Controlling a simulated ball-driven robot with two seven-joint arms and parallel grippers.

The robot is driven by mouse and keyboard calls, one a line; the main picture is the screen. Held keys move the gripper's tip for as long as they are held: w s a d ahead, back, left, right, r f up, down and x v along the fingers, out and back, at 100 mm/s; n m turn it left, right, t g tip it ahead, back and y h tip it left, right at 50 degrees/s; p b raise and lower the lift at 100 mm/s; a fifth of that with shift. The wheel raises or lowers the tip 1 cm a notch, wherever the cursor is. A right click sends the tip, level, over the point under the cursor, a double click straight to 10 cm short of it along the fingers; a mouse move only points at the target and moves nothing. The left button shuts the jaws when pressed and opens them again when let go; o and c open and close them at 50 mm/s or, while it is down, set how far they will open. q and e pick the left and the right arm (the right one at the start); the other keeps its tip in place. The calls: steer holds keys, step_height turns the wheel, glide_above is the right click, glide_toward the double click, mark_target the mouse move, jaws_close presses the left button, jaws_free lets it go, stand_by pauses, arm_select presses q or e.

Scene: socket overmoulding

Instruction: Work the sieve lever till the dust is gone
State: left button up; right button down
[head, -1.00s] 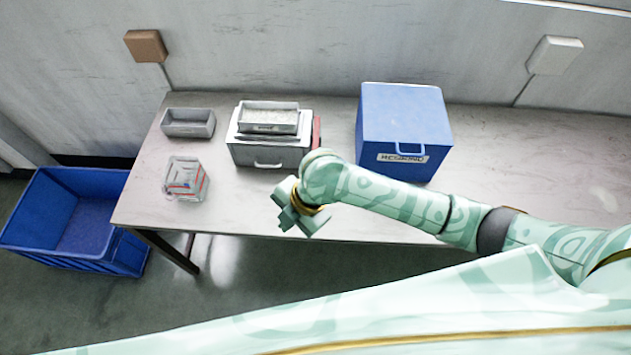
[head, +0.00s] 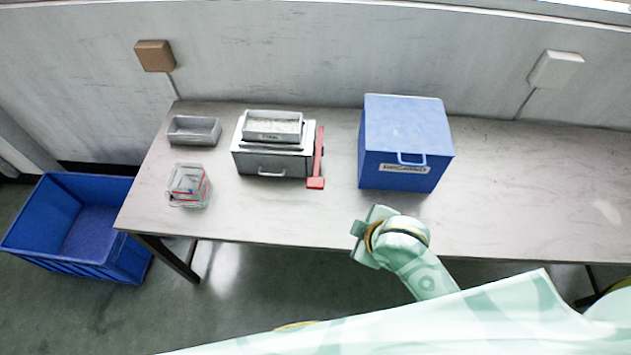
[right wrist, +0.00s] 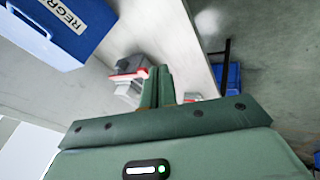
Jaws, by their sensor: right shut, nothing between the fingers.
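The sieve (head: 272,160) is a grey box with a front handle near the middle-left of the table. Its top tray (head: 272,121) holds pale, speckled grains; I cannot tell dust from grains. The red lever (head: 318,160) runs along the sieve's right side, its wide end toward the table's front edge. The lever also shows partly in the right wrist view (right wrist: 128,75), beyond my fingers. My right gripper (head: 360,240) is at the table's front edge, below the blue box, apart from the lever. Its fingers (right wrist: 158,84) are shut and empty. My left gripper is out of view.
A blue lidded box (head: 405,145) with a label stands right of the sieve. A small grey tray (head: 194,131) and a clear container with red marking (head: 188,186) stand to the left. A blue bin (head: 75,225) is on the floor. The table's right side is clear.

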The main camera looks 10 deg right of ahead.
steer(key=s+d+f+m+g+h, duration=0.1)
steer(key=s+d+f+m+h, duration=0.1)
steer(key=s+d+f, duration=0.3)
step_height(320, 180, down, 4)
steer(key=shift+d+f+m+b, duration=0.15)
steer(key=shift+d+m+b, duration=0.2)
steer(key=shift+d+m, duration=0.6)
steer(key=shift+w+d, duration=0.1)
